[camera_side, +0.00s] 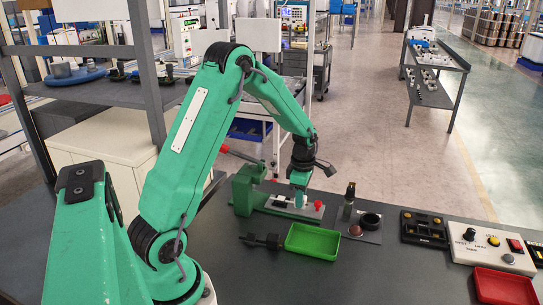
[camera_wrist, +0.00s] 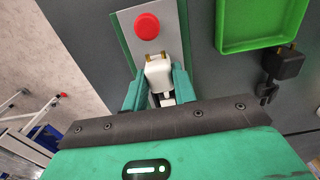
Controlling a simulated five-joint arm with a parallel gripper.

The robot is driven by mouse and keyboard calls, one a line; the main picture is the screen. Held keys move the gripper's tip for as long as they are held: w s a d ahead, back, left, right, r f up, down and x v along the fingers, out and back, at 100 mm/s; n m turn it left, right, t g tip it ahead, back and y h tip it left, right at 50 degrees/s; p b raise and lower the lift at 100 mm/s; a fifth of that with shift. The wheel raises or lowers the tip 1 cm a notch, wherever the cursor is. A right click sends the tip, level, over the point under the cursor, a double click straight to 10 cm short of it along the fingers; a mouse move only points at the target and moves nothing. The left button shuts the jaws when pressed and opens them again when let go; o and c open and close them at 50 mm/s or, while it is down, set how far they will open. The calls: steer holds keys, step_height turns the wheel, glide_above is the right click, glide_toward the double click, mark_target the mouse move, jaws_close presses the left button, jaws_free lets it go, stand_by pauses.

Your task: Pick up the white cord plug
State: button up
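The white cord plug (camera_wrist: 159,75) has two brass prongs pointing toward a red button (camera_wrist: 147,26) in the wrist view. It is over a grey plate (camera_wrist: 176,18). My gripper (camera_wrist: 158,86) has one green finger close on each side of the plug. I see no clear gap, but cannot tell whether the fingers press on it. In the side view my gripper (camera_side: 299,196) is low over the plate (camera_side: 283,205), left of the red button (camera_side: 318,205), and mostly hides the plug.
A green tray (camera_side: 312,241) and a black plug (camera_side: 262,241) lie in front of the plate. A green fixture with a red-tipped lever (camera_side: 246,188) stands close on the left. A small bottle (camera_side: 349,202), a control box (camera_side: 490,247) and a red tray (camera_side: 503,287) are to the right.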

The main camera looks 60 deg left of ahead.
steer(key=shift+r, duration=3.3)
